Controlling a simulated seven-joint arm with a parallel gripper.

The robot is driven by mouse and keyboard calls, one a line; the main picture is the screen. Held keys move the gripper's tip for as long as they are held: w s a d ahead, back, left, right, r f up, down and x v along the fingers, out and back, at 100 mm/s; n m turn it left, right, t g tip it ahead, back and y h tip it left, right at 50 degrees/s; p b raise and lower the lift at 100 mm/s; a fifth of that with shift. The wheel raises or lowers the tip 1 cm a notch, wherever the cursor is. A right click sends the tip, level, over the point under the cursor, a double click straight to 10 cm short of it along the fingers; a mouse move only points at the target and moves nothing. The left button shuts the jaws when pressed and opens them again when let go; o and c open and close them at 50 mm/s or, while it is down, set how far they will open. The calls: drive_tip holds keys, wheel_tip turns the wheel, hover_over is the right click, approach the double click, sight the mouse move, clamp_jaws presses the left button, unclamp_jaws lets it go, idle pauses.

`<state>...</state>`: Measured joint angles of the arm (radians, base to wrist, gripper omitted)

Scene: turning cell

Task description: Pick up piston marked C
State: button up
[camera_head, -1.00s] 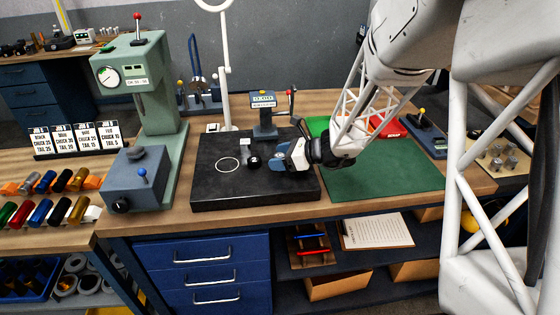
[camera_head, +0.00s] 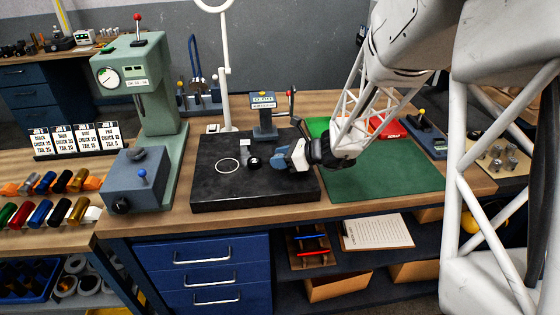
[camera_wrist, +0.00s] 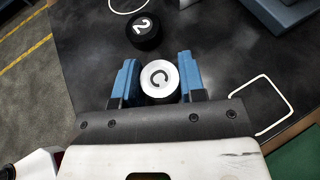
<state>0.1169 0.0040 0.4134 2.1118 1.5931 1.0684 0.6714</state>
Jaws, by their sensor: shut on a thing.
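The piston marked C (camera_wrist: 159,80) has a white top with a dark C and shows in the wrist view between the two blue fingers of my gripper (camera_wrist: 157,85). My gripper is shut on it, with a finger on either side. In the head view my gripper (camera_head: 281,160) is low over the right part of the black plate (camera_head: 225,190). The piston cannot be made out there. A black piston marked 2 (camera_wrist: 145,30) stands just beyond the fingers; in the head view it (camera_head: 254,162) is left of my gripper.
A white circle outline (camera_head: 228,166) is drawn on the plate's left side. A small gauge stand (camera_head: 264,118) is behind the plate. The green press (camera_head: 145,100) stands to the left, and a green mat (camera_head: 390,180) lies to the right, mostly clear.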

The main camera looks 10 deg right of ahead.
drive_tip(key=shift+r, duration=0.1)
drive_tip(key=shift+r, duration=0.7)
wheel_tip(320, 180, up, 2)
drive_tip(key=shift+r, duration=0.1)
drive_tip(key=s+d+r, duration=0.1)
drive_tip(key=s+d, duration=0.1)
drive_tip(key=s, duration=1.3)
drive_tip(key=shift+s+r, duration=0.15)
drive_tip(key=shift+s, duration=0.25)
